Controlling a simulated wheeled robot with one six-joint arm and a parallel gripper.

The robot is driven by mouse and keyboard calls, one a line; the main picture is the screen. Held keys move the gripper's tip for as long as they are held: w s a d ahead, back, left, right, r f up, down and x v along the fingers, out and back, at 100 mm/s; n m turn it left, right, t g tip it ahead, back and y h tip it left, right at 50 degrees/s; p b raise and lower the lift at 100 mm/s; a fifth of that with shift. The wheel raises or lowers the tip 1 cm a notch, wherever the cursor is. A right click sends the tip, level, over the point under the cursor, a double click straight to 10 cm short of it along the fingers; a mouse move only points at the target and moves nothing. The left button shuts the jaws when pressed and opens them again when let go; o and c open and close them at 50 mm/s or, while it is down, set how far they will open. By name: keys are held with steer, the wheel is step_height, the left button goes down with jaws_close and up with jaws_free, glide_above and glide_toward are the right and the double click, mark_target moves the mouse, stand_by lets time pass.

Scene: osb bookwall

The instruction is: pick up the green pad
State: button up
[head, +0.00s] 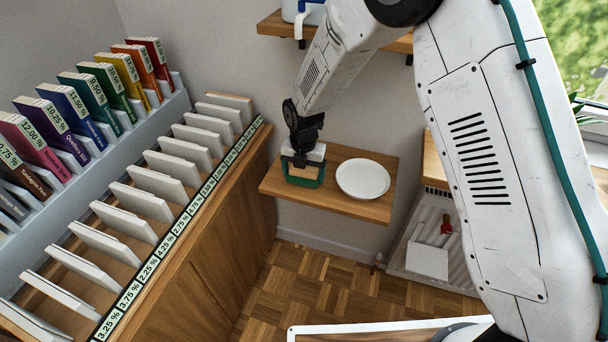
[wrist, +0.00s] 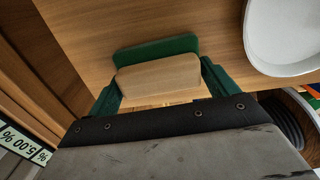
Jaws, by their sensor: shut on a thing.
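The green pad (wrist: 155,48) shows in the wrist view as a flat green piece with a pale wooden block (wrist: 158,78) on it. My gripper (wrist: 160,82) has its two green fingers at the left and right ends of the wooden block and is shut on it. In the head view my gripper (head: 303,176) points down at the left part of a small wooden wall shelf (head: 335,203). The pad is largely hidden there by the fingers. I cannot tell whether it touches the shelf or hangs just above it.
A white plate (head: 363,179) lies on the shelf just right of my gripper. A wooden cabinet (head: 205,235) with slanted white panels and price labels stands at left, with colored books behind. A grey tray with a white block (head: 428,262) is lower right. Parquet floor lies below.

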mark_target(304, 179)
steer(key=shift+r, duration=0.6)
steer(key=r, duration=0.1)
steer(key=s+r, duration=0.1)
steer(key=shift+r, duration=0.3)
steer(key=s+d+r, duration=0.1)
steer(key=s+d, duration=0.1)
steer(key=s, duration=1.2)
steer(key=shift+s+d, duration=0.4)
steer(key=shift+o, duration=0.5)
steer(key=shift+r, duration=0.1)
